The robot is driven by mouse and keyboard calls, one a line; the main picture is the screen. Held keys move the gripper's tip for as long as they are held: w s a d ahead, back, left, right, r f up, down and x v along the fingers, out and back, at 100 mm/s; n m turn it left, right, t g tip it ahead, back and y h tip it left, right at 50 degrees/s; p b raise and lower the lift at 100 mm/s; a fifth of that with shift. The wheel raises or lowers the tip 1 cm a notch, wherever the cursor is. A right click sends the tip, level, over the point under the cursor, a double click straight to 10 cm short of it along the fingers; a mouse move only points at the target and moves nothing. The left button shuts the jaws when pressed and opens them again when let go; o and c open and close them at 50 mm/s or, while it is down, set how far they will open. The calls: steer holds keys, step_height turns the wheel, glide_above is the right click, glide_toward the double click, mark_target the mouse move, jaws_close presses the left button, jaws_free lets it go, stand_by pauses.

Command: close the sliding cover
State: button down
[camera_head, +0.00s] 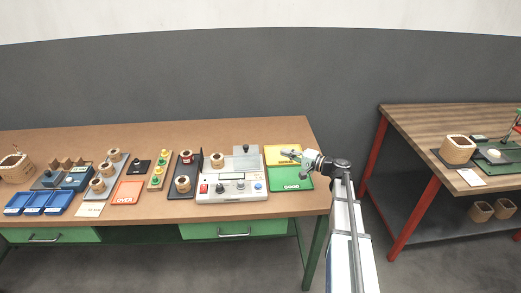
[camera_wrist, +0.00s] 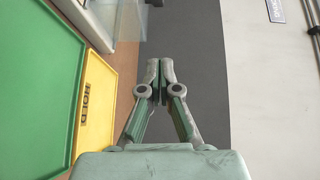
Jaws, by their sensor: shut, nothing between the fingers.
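The test device (camera_head: 232,190) is a white box with a red switch, dark knobs and a blue button on its front. A see-through grey cover (camera_head: 246,158) shows at its back right. A brown coil (camera_head: 217,160) stands on the device at the left of the cover. My gripper (camera_head: 284,153) is at the right of the device, above the yellow tray, with a gap between it and the cover. In the wrist view my gripper (camera_wrist: 160,72) is shut and empty. A pale, partly clear edge at the top left of the wrist view may be the device; I cannot tell.
The yellow HOLD tray (camera_head: 270,155) and green GOOD tray (camera_head: 291,180) lie right of the device; the yellow tray (camera_wrist: 97,112) also shows in the wrist view. A black stand with coils (camera_head: 182,184) is left of the device. A grey wall rises behind the table.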

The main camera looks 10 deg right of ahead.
mark_target(256, 153)
steer(key=p+x, duration=0.1)
steer(key=x, duration=0.3)
steer(key=s+a+p+x, duration=0.1)
steer(key=p+x, duration=0.1)
steer(key=x, duration=0.2)
steer(key=p+x, duration=0.2)
steer(key=x, duration=0.1)
steer(key=shift+a+r, duration=0.1)
steer(key=shift+a, duration=1)
steer(key=shift+w+f, duration=0.1)
steer(key=shift+f, duration=0.2)
